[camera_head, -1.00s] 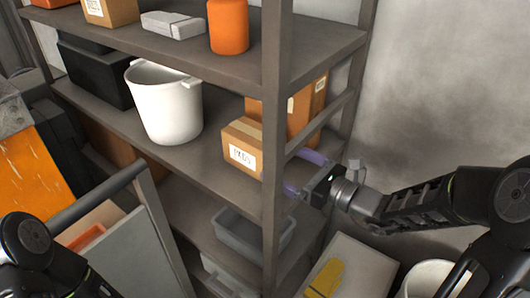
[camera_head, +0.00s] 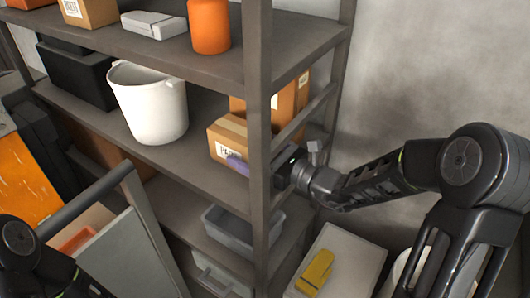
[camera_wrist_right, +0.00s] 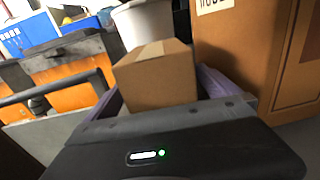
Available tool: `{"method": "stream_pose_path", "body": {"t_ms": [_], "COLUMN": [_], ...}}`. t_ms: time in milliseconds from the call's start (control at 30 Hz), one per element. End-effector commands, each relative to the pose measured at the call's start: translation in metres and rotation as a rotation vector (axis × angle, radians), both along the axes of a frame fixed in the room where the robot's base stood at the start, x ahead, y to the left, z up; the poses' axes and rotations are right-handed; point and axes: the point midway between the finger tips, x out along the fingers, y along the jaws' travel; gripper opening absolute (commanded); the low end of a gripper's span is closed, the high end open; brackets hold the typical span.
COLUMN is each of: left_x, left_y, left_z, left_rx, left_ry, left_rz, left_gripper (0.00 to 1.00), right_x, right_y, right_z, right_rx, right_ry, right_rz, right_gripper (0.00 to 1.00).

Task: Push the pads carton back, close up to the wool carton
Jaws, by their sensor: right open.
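The pads carton (camera_head: 228,130) is a small brown box with a white label, on the middle shelf beside the front post. The wool carton (camera_head: 291,98) is the larger brown box behind it, partly hidden by the post. In the right wrist view the pads carton (camera_wrist_right: 158,78) sits between my purple fingers, left of the wool carton (camera_wrist_right: 245,50). My right gripper (camera_head: 243,162) reaches in past the post, open, one finger showing in front of the pads carton. Whether the fingers touch it I cannot tell. My left gripper is out of view.
The grey post (camera_head: 258,120) and side rails stand close around my right gripper. A white bucket (camera_head: 150,105) stands left of the pads carton, with bare shelf between. A grey bin (camera_head: 232,232) sits on the shelf below. A white box (camera_head: 345,258) stands at lower right.

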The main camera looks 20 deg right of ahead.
Motion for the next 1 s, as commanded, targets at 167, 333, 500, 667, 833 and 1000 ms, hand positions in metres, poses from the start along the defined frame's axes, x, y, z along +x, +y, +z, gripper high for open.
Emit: {"method": "stream_pose_path", "body": {"t_ms": [167,333,500,667,833,1000], "left_x": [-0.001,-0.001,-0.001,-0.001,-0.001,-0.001], "left_y": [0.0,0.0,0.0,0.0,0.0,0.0], "left_z": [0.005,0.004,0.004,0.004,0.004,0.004], "left_rx": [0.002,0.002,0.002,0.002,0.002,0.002], "left_ry": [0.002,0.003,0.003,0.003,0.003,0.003], "left_rz": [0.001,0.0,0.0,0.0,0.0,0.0], "left_gripper": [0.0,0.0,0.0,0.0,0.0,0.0], "right_x": [0.013,0.017,0.016,0.016,0.016,0.016], "right_y": [0.01,0.012,0.012,0.012,0.012,0.012], "right_z": [0.001,0.0,0.0,0.0,0.0,0.0], "right_rx": [-0.001,-0.001,-0.001,-0.001,-0.001,-0.001], "right_ry": [0.0,-0.001,-0.001,-0.001,-0.001,-0.001], "right_rz": [0.001,-0.001,-0.001,-0.001,0.0,-0.001], "right_gripper": [1.0,1.0,1.0,0.87,0.73,0.59]}}
